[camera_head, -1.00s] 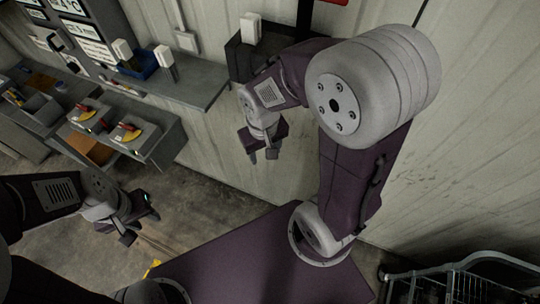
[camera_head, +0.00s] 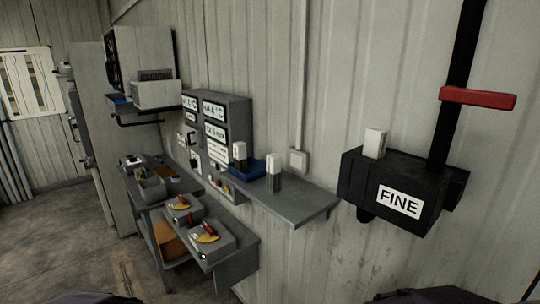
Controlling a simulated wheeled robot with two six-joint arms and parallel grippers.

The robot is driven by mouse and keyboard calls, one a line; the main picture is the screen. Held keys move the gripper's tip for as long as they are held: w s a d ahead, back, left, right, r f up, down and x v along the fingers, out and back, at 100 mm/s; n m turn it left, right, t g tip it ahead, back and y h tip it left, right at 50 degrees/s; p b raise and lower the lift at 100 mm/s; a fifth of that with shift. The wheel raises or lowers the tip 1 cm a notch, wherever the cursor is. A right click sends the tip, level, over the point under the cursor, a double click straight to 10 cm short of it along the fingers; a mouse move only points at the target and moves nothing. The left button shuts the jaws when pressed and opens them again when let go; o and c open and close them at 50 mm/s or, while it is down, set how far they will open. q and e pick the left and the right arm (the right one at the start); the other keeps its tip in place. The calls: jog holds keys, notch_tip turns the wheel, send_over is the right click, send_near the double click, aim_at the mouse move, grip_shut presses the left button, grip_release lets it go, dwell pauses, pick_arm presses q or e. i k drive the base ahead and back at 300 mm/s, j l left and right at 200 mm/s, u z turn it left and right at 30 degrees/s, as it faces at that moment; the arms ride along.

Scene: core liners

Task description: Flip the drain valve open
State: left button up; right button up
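A red lever handle (camera_head: 478,98) sits on a black vertical pipe (camera_head: 457,75) at the upper right; it is the only valve-like handle that I see on a pipe. The handle lies crosswise to the pipe, nearly level, and reaches out to the right. The pipe runs down to a black box (camera_head: 407,202) on the wall with a white label reading FINE. Neither of my grippers shows now; only purple parts of my own body show at the bottom edge.
A white block (camera_head: 375,143) stands on the black box. A grey wall shelf (camera_head: 300,205) holds a blue tray (camera_head: 252,167) and white-topped items. Two grey units (camera_head: 222,243) with red and yellow dials stand lower left. The floor (camera_head: 60,255) at left is clear.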

aim_at(454, 93)
jog(key=z, duration=1.35)
